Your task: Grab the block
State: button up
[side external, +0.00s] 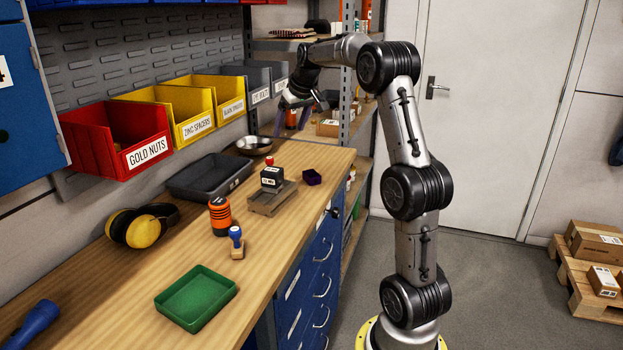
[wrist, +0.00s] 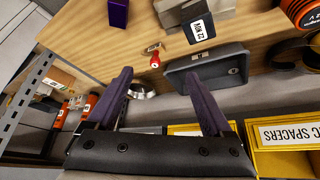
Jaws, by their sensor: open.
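A small dark purple block (side external: 312,177) sits on the wooden bench near its right edge; it also shows at the top of the wrist view (wrist: 118,12). A black block with a white label (side external: 271,179) rests on a grey stand (side external: 284,198); its label faces the camera in the wrist view (wrist: 197,30). The task does not say which block is meant. My gripper (side external: 290,124) is open and empty, above the far end of the bench and apart from both blocks. Its two purple fingers show spread in the wrist view (wrist: 160,72).
A black tray (side external: 192,194), metal bowl (side external: 254,146) and red-topped stamp (wrist: 154,59) lie nearby. An orange-black canister (side external: 220,218), blue stamp (side external: 237,240), green tray (side external: 178,322) and yellow earmuffs (side external: 145,230) are nearer. Labelled bins (side external: 195,126) line the wall.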

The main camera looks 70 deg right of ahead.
jog(key=s+d+f+m+g, duration=0.1)
jog(key=s+d+f+m, duration=0.1)
jog(key=s+d+f, duration=0.5)
send_over(312, 174)
jog(key=s+a, duration=0.1)
notch_tip(312, 174, down, 7)
jog(key=shift+s+a+f, duration=0.1)
jog(key=shift+s, duration=0.05)
jog(key=shift+x, duration=2.55)
jog(key=shift+s+a, duration=0.15)
grip_shut()
